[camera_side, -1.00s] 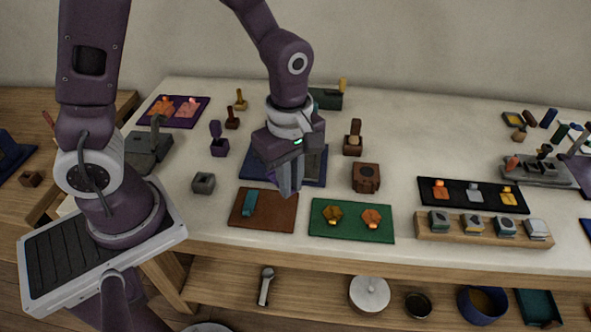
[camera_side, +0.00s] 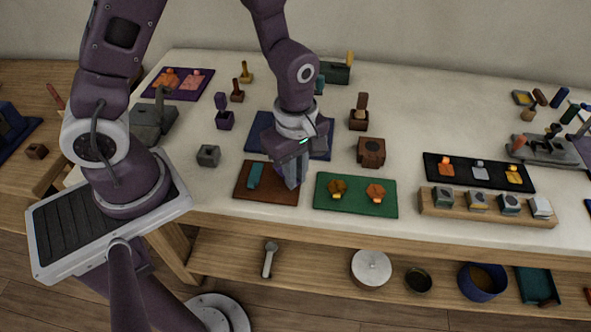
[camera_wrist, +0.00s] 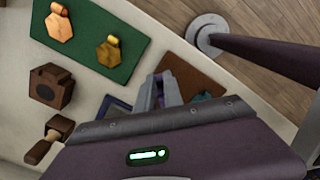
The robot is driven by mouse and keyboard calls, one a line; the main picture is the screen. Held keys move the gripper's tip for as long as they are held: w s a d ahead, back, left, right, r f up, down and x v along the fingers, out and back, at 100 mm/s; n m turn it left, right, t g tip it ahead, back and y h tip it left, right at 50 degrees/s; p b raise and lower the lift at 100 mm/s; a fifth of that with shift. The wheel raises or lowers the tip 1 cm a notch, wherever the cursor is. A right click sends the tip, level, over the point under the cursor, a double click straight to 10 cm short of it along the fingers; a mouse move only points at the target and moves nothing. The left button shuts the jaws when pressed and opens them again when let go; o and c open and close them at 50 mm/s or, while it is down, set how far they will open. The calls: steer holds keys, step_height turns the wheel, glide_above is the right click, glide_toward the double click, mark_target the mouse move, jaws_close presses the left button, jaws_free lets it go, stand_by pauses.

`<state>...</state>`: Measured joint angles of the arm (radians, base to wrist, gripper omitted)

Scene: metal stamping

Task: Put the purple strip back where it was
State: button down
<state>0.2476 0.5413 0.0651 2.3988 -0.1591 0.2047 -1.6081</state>
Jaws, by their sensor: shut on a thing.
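My gripper (camera_side: 292,184) points down over the right part of the brown mat (camera_side: 266,194), its fingers close together. The purple strip is mostly hidden between the fingers, and I cannot make out its outline. In the wrist view my gripper (camera_wrist: 168,90) shows as grey-purple fingers in front of the brown mat (camera_wrist: 196,76). A teal strip (camera_side: 255,175) lies on the left part of that mat, to the left of my fingers. I cannot tell whether the held strip touches the mat.
A green mat (camera_side: 355,207) with two orange-gold pieces lies just right of the brown mat. A blue mat (camera_side: 254,136) lies behind my gripper. A brown block (camera_side: 371,152) and a grey block (camera_side: 208,155) stand to either side. The table's front edge is close.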

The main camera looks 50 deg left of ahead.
steer(key=shift+f, duration=0.5)
steer(key=c, duration=1.4)
jaws_free()
step_height(320, 180, up, 7)
steer(key=shift+r, duration=0.1)
steer(key=s+a+r+m+t, duration=0.1)
steer(key=s+r+m+t, duration=0.1)
steer(key=s+r+m, duration=0.2)
steer(key=s+a+r+m+t, duration=0.1)
steer(key=s+a+r+m, duration=0.1)
steer(key=s+r+m, duration=0.2)
steer(key=s+a+r+m+t, duration=0.2)
steer(key=s+r+m, duration=0.2)
steer(key=r+m, duration=0.5)
steer(key=shift+a+r+m+t, duration=0.15)
steer(key=shift+m+t, duration=0.15)
steer(key=shift+m, duration=0.2)
